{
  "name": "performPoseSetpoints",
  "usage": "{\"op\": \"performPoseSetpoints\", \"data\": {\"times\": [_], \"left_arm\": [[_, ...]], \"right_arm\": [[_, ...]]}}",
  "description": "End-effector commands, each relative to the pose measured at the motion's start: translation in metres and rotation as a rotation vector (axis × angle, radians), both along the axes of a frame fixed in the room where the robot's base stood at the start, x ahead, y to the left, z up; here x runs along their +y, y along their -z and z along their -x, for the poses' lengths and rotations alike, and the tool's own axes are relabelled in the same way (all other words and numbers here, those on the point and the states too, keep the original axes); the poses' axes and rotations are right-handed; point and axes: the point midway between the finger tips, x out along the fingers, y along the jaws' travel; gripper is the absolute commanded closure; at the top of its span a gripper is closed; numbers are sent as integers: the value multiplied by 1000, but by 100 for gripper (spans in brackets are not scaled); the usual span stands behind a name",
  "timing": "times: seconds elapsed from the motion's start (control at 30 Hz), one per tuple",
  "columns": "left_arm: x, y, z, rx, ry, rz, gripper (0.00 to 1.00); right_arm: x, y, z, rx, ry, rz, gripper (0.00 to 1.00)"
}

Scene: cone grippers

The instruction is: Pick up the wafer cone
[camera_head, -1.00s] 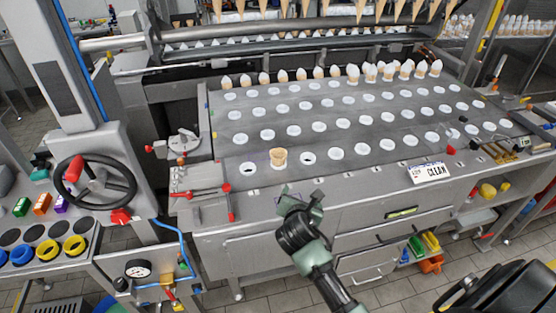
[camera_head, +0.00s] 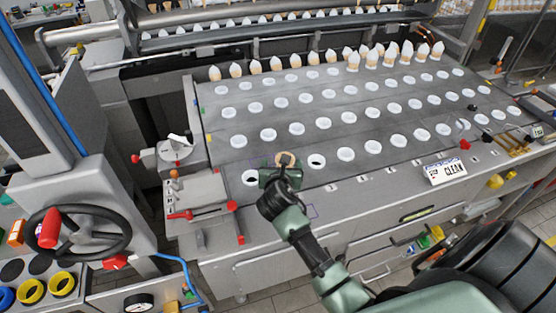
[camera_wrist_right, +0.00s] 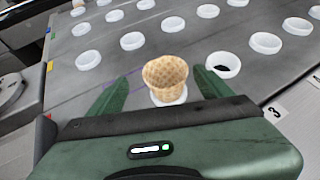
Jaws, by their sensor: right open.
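The wafer cone (camera_wrist_right: 165,76) is a tan, empty cup-shaped cone with a waffle pattern. It stands upright at a white ring in the front row of the metal plate. In the head view only its rim (camera_head: 290,157) shows; my gripper hides the rest. My right gripper (camera_wrist_right: 160,88) is open, with one green finger on each side of the cone in the wrist view. The fingers look apart from the cone; I cannot tell how far the cone is between them. In the head view my right gripper (camera_head: 281,170) covers the cone's front. My left gripper is not in view.
The metal plate (camera_head: 330,105) carries rows of white rings, with a row of filled cones (camera_head: 298,72) at the back. An open ring (camera_head: 316,161) is just right of the cone. A lever block (camera_head: 197,205) stands left, and a CLEAN sign (camera_head: 443,172) right.

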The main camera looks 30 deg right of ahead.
Motion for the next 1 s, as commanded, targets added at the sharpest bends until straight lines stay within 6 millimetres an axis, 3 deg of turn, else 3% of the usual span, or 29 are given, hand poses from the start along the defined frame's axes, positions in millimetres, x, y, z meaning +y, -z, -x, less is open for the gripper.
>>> {"op": "performPoseSetpoints", "data": {"times": [0.4,0.6,0.87,1.0], "left_arm": [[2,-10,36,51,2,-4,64],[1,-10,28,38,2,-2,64],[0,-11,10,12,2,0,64],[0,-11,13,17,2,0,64]], "right_arm": [[-29,18,-32,1,3,-3,20],[-39,29,-47,1,1,-1,20],[-41,30,-49,-1,0,-1,20],[-41,30,-49,0,0,-1,56]]}}
